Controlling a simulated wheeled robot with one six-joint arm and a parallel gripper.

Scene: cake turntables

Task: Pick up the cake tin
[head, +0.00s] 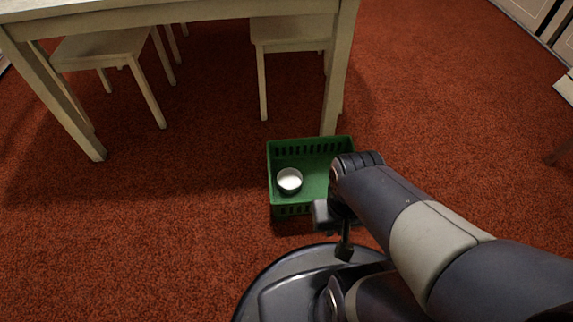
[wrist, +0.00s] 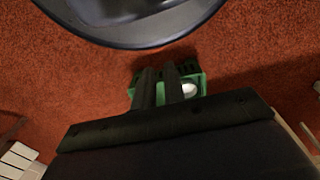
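The cake tin (head: 290,181) is a small round tin with a dark wall and a pale, whitish inside or top. It stands in the left part of a green crate (head: 311,147) on the floor. My gripper (head: 345,250) points down in front of the crate's near right side, apart from the tin. In the wrist view, my gripper (wrist: 160,75) shows two dark fingers with a narrow gap, nothing held between them. The tin (wrist: 190,89) shows just right of the right finger there, inside the crate (wrist: 203,84), which the fingers partly hide.
A pale wooden table (head: 180,12) stands behind the crate, with one leg close to the crate's back edge. Chairs (head: 100,45) are under it. My round base is just in front of the crate. Red carpet (head: 180,230) is clear to the left.

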